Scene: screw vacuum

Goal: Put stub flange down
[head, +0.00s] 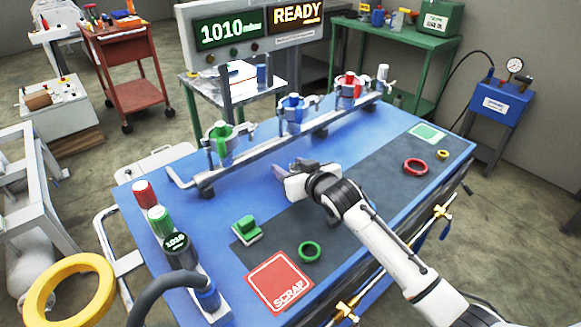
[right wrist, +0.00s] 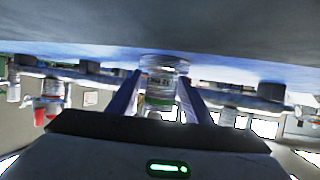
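My right gripper (head: 303,163) is low over the middle of the blue table, in front of the rail with the coloured stations. In the right wrist view, which is upside down, its two fingers flank a shiny ringed metal piece, which I take to be the stub flange (right wrist: 163,66). The fingers touch it on both sides, and it seems held close to the table top. In the head view the flange is hard to tell apart from the grey fingertips. Whether it touches the table is unclear. My left gripper is out of view.
The rail carries green (head: 222,142), blue (head: 293,112) and red (head: 349,92) stations behind the gripper. A green block (head: 247,229), green ring (head: 309,252), red ring (head: 415,167) and red SCRAP pad (head: 279,283) lie on the table. The dark mat (head: 350,200) has bare room.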

